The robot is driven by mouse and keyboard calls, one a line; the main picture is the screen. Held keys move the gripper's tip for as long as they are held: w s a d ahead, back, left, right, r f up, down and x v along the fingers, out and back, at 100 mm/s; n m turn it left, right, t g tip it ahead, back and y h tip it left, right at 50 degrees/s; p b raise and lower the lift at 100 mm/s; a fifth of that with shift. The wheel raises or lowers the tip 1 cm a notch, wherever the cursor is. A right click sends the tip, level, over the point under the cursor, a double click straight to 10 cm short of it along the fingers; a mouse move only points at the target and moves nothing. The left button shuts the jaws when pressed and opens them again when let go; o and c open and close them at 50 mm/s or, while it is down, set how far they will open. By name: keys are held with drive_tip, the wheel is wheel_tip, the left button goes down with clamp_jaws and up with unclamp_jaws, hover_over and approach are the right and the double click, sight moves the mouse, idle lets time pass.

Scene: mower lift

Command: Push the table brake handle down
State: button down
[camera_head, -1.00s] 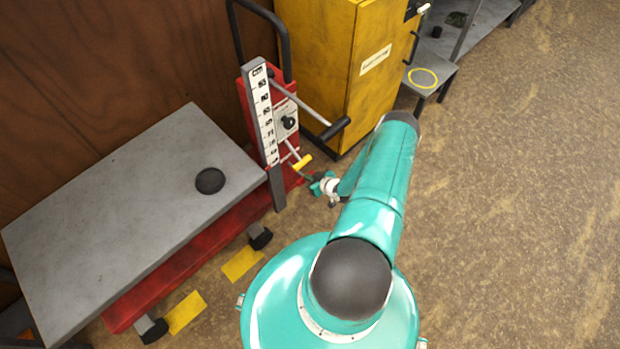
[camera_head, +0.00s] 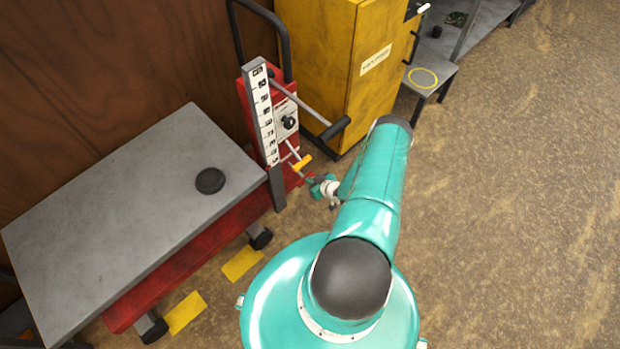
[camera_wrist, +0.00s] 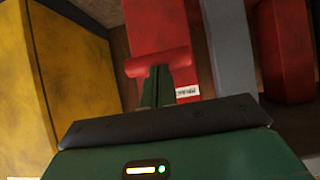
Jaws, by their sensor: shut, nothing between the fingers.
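The lift table has a grey top (camera_head: 110,225) and a red upright (camera_head: 285,150) at its right end. A yellow-gripped lever (camera_head: 301,163) comes off the low part of the upright, and a longer black-gripped lever (camera_head: 335,128) sits higher. My gripper (camera_head: 309,181) is low beside the upright, just below the yellow grip. In the wrist view its green fingers (camera_wrist: 157,84) are together and empty. A red handle-like bar (camera_wrist: 158,62) lies crosswise at their tips; I cannot tell whether they touch it. It is unclear which of these is the brake handle.
A yellow cabinet (camera_head: 345,70) stands behind the upright and shows at the left of the wrist view (camera_wrist: 60,80). A black disc (camera_head: 210,181) lies on the table top. A small grey stand (camera_head: 428,78) is at the back. The floor on the right is clear.

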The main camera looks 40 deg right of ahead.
wheel_tip(320, 180, down, 7)
drive_tip(key=shift+w, duration=0.4)
drive_tip(key=shift+f, duration=0.1)
drive_tip(key=shift+w, duration=0.1)
idle(0.7)
